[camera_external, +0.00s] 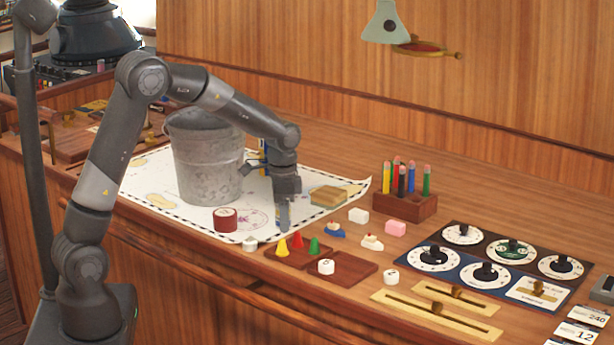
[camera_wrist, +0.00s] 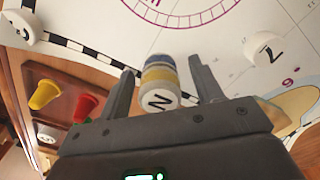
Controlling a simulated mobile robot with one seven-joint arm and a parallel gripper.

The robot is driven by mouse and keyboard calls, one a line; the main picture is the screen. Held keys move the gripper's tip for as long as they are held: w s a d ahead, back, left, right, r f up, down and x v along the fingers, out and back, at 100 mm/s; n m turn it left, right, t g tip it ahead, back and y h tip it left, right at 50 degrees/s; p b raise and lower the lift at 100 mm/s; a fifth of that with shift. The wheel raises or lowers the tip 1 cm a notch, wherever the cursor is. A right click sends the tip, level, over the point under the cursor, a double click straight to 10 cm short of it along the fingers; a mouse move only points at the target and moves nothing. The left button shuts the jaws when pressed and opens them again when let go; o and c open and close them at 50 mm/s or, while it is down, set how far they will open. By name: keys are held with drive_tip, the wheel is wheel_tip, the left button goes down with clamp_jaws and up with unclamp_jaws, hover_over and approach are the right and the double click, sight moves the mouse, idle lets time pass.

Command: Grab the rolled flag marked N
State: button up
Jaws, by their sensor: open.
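The rolled flag (camera_wrist: 159,76) is a short roll with blue, yellow and white bands, and its white end carries a dark N. In the wrist view it lies between the two fingers of my gripper (camera_wrist: 160,70), which are open with a gap on each side of it. In the external view my gripper (camera_external: 284,222) points down low over the chart, right of the metal bucket. I cannot make out the N flag there; my gripper may hide it.
The metal bucket (camera_external: 207,165) stands close left of my gripper. A white roll marked 7 (camera_wrist: 264,49) lies right in the wrist view.

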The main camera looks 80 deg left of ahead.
drive_tip(key=c, duration=1.1)
drive_tip(key=shift+o, duration=0.2)
drive_tip(key=shift+r, duration=0.1)
